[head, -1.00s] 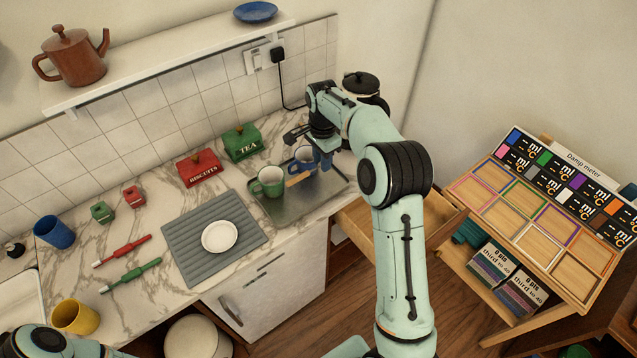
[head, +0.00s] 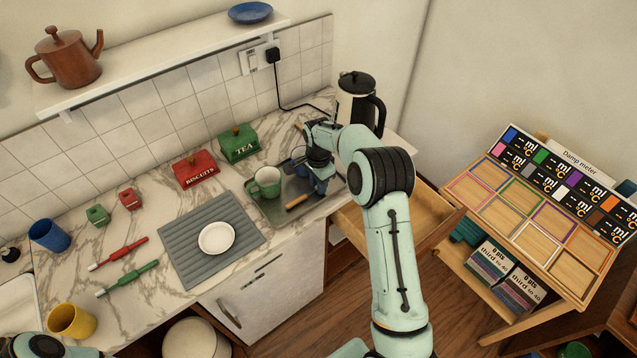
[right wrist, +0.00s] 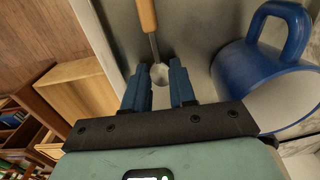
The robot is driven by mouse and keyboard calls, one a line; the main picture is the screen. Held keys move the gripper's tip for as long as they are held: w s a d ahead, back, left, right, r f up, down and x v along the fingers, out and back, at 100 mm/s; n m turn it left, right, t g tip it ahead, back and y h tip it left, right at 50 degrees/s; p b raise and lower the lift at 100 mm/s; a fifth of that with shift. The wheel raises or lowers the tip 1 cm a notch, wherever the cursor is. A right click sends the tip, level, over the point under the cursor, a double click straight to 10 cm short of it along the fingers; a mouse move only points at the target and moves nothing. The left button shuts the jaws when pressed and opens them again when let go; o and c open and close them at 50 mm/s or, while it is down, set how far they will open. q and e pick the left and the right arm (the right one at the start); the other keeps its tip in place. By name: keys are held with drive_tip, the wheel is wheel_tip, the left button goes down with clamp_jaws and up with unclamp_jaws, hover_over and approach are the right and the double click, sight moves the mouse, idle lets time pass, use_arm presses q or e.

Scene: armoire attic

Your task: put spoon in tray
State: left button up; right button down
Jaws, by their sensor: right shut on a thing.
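The spoon (right wrist: 148,18) has a wooden handle and a metal bowl. In the right wrist view its bowl end is between the fingers of my right gripper (right wrist: 160,85), which is shut on it. In the head view the handle (head: 297,202) shows over the front of the grey metal tray (head: 265,212); I cannot tell whether it touches the tray floor. My right gripper (head: 318,178) is low over the tray's right part, partly hidden by its own wrist. The tray floor (right wrist: 190,35) also shows in the right wrist view. My left gripper is out of view.
A green mug (head: 265,183) stands in the tray; a blue mug (head: 299,153) is behind my right gripper and close beside it in the wrist view (right wrist: 245,75). A kettle (head: 352,105) stands behind. A grey mat with a white plate (head: 216,238) lies left. An open drawer (head: 415,215) is right.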

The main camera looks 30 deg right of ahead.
drive_tip(key=shift+f, duration=0.15)
drive_tip(key=c, duration=0.9)
unclamp_jaws()
wheel_tip(320, 180, up, 12)
drive_tip(key=shift+r, duration=0.2)
